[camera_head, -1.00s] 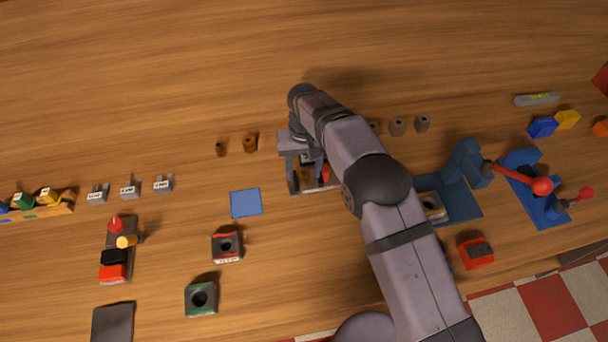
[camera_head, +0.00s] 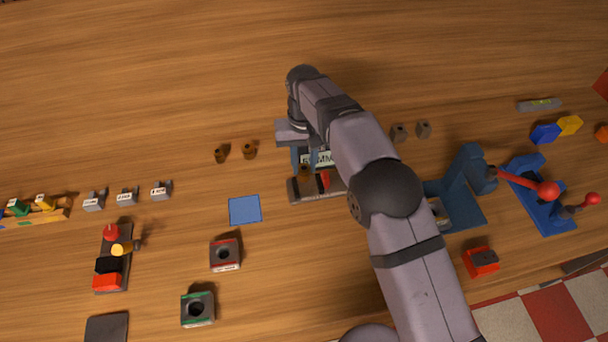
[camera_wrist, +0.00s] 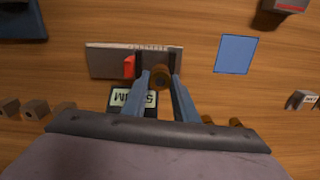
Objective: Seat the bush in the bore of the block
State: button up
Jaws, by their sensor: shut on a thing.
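My gripper (camera_wrist: 160,78) is shut on a small brown bush (camera_wrist: 160,77), whose round end with a dark hole shows between the fingertips in the wrist view. The gripper is over the near side of a grey measuring gauge (camera_wrist: 105,61) with a red pointer and a display. In the head view my gripper (camera_head: 307,168) is above this gauge (camera_head: 305,190), partly behind my arm. A block with a red edge (camera_head: 225,256) and a block with a green edge (camera_head: 198,309) each show a dark round bore facing up. A third block (camera_head: 439,211) is partly hidden by my arm in a blue fixture.
Two brown bushes (camera_head: 248,150) stand left of my gripper, and grey bushes (camera_head: 399,132) stand to the right. A blue square (camera_head: 244,210) lies flat between gauge and blocks. The blue fixture (camera_head: 464,190) has a red-knobbed lever. The table's far side is clear.

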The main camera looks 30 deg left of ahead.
aim_at(304, 168)
notch_tip(304, 168, up, 5)
jog(key=shift+f+b, duration=0.1)
jog(key=shift+b, duration=0.2)
jog(key=w+d+r+m+p, duration=0.1)
jog(key=w+d+r+m, duration=0.1)
jog(key=w+d+r, duration=0.45)
jog(key=w+d+r+m+p, duration=0.1)
jog(key=w+d+m+p, duration=0.15)
jog(key=d, duration=0.75)
jog(key=w+d+r+m+p, duration=0.1)
jog(key=w+d+r, duration=0.3)
jog(key=w+d, duration=0.3)
jog(key=s+d+m, duration=0.2)
jog(key=d, duration=0.5)
jog(key=s+d+f, duration=0.1)
jog(key=f, duration=0.4)
jog(key=s+d+f+n, duration=0.1)
jog(key=s+f, duration=0.1)
jog(key=f, duration=0.3)
jog(key=shift+s+d+p, duration=0.25)
jog(key=shift+d+p, duration=0.05)
jog(key=shift+p, duration=0.05)
